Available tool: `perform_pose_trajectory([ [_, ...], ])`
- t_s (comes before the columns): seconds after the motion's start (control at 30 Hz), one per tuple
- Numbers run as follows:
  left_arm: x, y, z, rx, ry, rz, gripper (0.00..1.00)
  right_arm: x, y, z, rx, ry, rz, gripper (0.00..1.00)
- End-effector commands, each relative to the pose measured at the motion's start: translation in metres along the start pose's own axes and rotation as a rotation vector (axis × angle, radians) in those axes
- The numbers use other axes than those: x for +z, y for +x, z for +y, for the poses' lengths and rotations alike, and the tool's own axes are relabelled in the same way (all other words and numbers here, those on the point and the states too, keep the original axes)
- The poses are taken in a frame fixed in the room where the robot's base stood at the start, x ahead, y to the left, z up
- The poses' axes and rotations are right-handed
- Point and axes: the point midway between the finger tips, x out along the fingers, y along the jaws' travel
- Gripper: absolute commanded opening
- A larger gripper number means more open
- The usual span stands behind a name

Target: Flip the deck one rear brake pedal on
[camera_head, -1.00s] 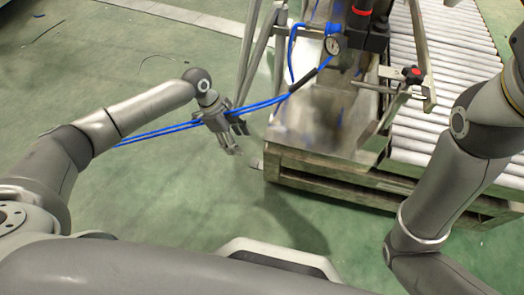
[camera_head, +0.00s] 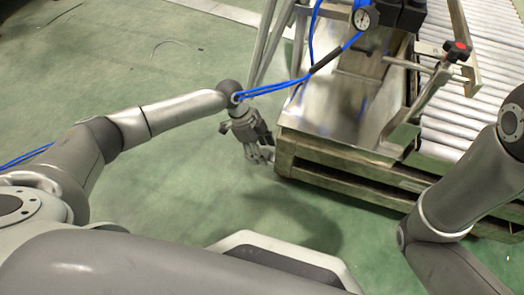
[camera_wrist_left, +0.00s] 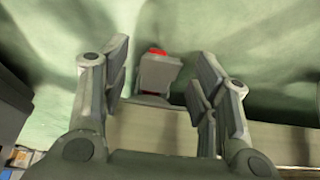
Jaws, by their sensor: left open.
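A small grey pedal with red parts (camera_wrist_left: 160,74) shows in the left wrist view, sticking out from the edge of a pale beam. It lies in the gap between my left gripper's fingers, and I see no clear contact. In the head view my left gripper (camera_head: 262,152) points down beside the near left corner of the deck (camera_head: 312,124). It is open, with the two fingers (camera_wrist_left: 160,84) spread left and right of the pedal. In the head view I cannot make the pedal out behind the gripper. My right gripper is out of frame; only its arm shows.
A frame with blue hoses (camera_head: 275,87) and a gauge (camera_head: 365,18) rises behind my left gripper, one hose crossing near my wrist. A roller conveyor (camera_head: 455,120) lies at the right.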

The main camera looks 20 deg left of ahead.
Motion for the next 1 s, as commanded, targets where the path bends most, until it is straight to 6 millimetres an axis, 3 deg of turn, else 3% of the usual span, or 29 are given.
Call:
perform_pose_trajectory([
  [0.27, -0.0004, 0.0007, -0.0001, 0.000, 0.000, 0.000, 0.55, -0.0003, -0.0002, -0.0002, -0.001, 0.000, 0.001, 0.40],
  [0.63, -0.0004, 0.0008, 0.0002, 0.000, 0.001, 0.000, 0.10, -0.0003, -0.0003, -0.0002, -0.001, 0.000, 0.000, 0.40],
  [1.0, 0.0054, 0.0084, 0.0013, 0.002, -0.004, 0.090, 0.10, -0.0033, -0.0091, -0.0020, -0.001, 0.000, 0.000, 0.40],
])
